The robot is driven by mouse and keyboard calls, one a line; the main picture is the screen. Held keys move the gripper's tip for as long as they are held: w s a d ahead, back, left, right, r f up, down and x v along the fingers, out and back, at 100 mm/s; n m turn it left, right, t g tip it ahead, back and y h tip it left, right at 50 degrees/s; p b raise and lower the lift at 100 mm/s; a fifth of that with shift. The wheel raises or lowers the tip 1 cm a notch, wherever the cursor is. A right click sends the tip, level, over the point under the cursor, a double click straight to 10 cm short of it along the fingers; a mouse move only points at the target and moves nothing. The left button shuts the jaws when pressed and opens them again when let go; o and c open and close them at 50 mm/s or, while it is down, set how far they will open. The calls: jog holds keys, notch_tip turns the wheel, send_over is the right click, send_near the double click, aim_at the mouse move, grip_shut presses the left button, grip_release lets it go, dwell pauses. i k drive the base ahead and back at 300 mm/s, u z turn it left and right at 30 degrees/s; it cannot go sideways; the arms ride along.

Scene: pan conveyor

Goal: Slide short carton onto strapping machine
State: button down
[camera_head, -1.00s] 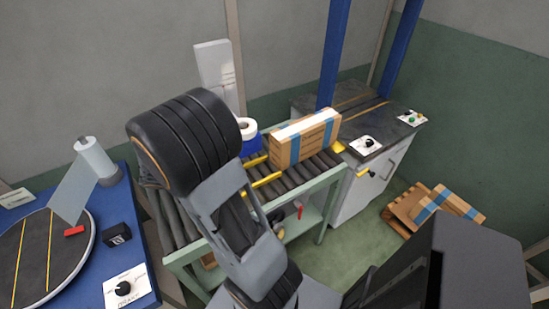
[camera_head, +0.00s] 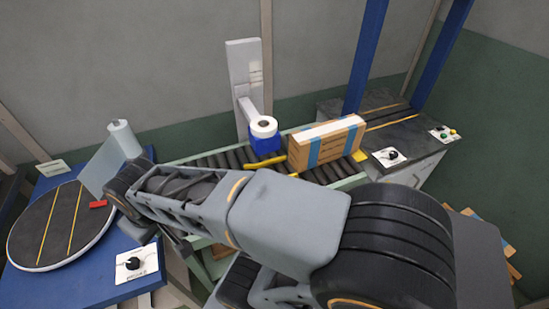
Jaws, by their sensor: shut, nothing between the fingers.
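The carton (camera_head: 322,149), brown with a white top and blue bands, stands upright on the roller conveyor (camera_head: 222,160), near its right end. The strapping machine (camera_head: 405,130) has a dark top with yellow lines under a blue arch (camera_head: 366,55). It is just right of the carton, which is still on the rollers. My arm stretches leftward across the foreground. My gripper (camera_head: 180,243) shows only as a small dark part under the arm's left end, shut and empty, well left of the carton and apart from it.
A blue table (camera_head: 75,262) with a round turntable (camera_head: 60,225) and film roll is at left. A tape roll (camera_head: 264,127) on a blue holder and a yellow guide (camera_head: 266,162) are left of the carton. A control panel (camera_head: 387,156) sits on the machine's front edge.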

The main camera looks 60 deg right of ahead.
aim_at(312, 146)
jog(key=u, duration=1.4)
jog(key=k, duration=1.3)
jog(key=z, duration=0.35)
